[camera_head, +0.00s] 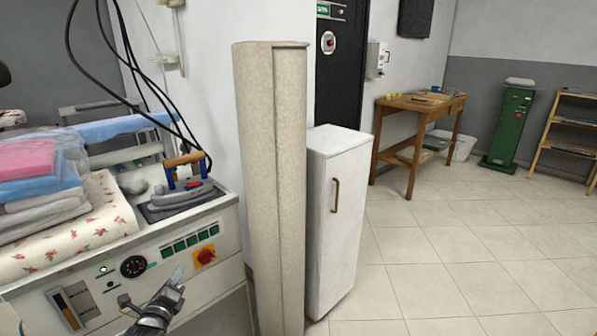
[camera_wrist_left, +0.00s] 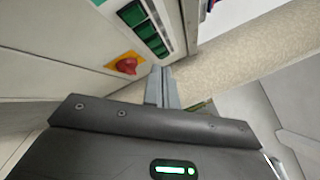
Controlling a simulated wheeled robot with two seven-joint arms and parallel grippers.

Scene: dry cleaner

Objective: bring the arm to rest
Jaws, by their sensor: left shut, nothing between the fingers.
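My left gripper (camera_head: 174,281) is low in the head view, in front of the control panel of a pressing machine (camera_head: 222,222). Its fingers are together with nothing between them. In the left wrist view the closed fingers (camera_wrist_left: 161,84) point toward the machine's front, close to the red rotary switch (camera_wrist_left: 126,65). I cannot tell whether they touch the panel. The red switch on its yellow plate also shows in the head view (camera_head: 204,256). My right gripper is not in view.
An iron (camera_head: 184,184) and folded laundry (camera_head: 30,172) lie on the machine. A tall beige roll (camera_head: 270,190) stands just right of it, beside a white cabinet (camera_head: 335,215). A wooden table (camera_head: 415,106) stands farther back. The tiled floor (camera_head: 450,250) at right is clear.

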